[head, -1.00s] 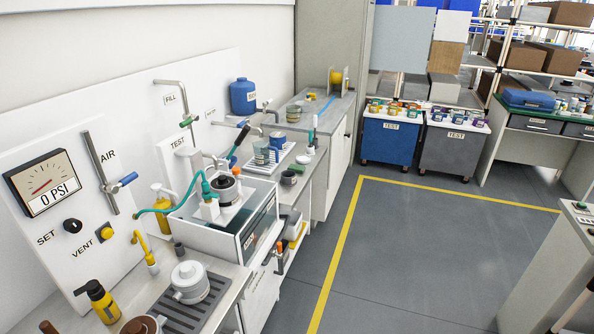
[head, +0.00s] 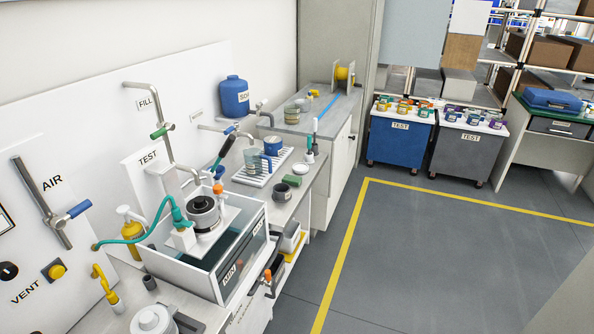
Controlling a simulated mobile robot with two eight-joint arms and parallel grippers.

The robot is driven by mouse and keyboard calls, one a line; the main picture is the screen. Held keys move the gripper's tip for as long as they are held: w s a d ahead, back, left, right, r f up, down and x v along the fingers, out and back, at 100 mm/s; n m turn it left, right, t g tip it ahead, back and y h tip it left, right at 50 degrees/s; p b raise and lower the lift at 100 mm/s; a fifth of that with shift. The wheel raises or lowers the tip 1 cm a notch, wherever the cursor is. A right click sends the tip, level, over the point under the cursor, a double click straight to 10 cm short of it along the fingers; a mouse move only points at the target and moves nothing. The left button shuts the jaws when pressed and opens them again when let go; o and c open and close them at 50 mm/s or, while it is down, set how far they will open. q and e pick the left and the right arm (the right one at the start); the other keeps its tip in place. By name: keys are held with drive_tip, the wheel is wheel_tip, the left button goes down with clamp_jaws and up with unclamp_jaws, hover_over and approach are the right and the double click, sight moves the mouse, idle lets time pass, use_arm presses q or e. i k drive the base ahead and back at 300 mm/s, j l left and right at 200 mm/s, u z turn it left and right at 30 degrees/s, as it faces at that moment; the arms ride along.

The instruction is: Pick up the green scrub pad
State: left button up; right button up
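A small pale green round piece (head: 292,181) lies on the grey counter, beside a dark grey-green cup (head: 280,193). It may be the green scrub pad, but it is too small to be sure. Neither of my grippers is in the head view, so I cannot see what they hold.
A water tank (head: 187,272) with a press stands on the near counter, with a green hose, taps and levers around it. A white rack (head: 262,168) with jars and a white dish (head: 301,168) are close to the green piece. Open grey floor (head: 430,255) lies to the right.

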sight(295, 181)
drive_tip(key=i+l, duration=0.2)
drive_tip(key=i, duration=0.3)
drive_tip(key=i+l, duration=0.25)
drive_tip(key=i, duration=0.25)
drive_tip(key=i+l, duration=0.2)
drive_tip(key=i, duration=0.35)
drive_tip(key=i+l, duration=0.2)
drive_tip(key=i, duration=0.3)
drive_tip(key=i+l, duration=0.25)
drive_tip(key=i, duration=0.25)
drive_tip(key=j+u, duration=0.05)
